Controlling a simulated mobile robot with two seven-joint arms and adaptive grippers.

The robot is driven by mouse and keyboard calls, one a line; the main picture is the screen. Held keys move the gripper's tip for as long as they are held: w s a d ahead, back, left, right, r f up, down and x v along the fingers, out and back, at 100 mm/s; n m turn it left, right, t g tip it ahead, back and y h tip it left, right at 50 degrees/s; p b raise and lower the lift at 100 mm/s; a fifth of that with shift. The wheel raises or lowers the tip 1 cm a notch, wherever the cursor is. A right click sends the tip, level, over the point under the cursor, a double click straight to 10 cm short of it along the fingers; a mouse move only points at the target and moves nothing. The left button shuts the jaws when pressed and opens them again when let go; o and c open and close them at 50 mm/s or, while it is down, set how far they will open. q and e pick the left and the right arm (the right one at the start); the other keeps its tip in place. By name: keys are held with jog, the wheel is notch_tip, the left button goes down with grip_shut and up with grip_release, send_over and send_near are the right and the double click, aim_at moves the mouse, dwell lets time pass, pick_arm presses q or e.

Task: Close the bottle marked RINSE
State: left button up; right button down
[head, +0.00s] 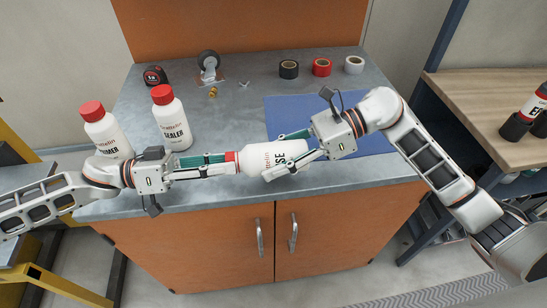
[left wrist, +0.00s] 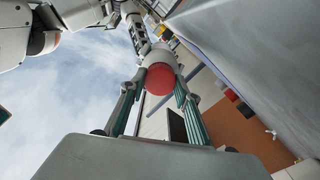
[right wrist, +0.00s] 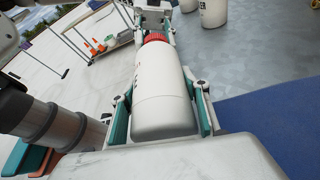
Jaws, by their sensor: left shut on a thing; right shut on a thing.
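The white bottle (head: 262,159) with "SE" showing on its label lies on its side in the air above the bench front. My right gripper (head: 280,157) is shut around its body from the right. The bottle fills the space between the right fingers in the right wrist view (right wrist: 162,95). A red cap (head: 231,162) is at the bottle's left end, in line with it. My left gripper (head: 228,163) is shut on this cap, which shows between the fingers in the left wrist view (left wrist: 160,78). Whether the cap is threaded tight is hidden.
Two white bottles with red caps, one marked SEALER (head: 173,122) and one farther left (head: 105,135), stand on the grey bench (head: 235,115) near my left arm. A blue mat (head: 365,112), tape rolls (head: 321,67), a tape measure (head: 155,76) and a caster (head: 209,66) lie behind.

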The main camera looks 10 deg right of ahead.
pick_arm(q)
jog(key=o, duration=1.2)
jog(key=shift+a, duration=2.25)
jog(key=shift+c, duration=0.3)
jog(key=a+n, duration=0.3)
jog(key=shift+a, duration=0.3)
jog(key=shift+d, duration=0.15)
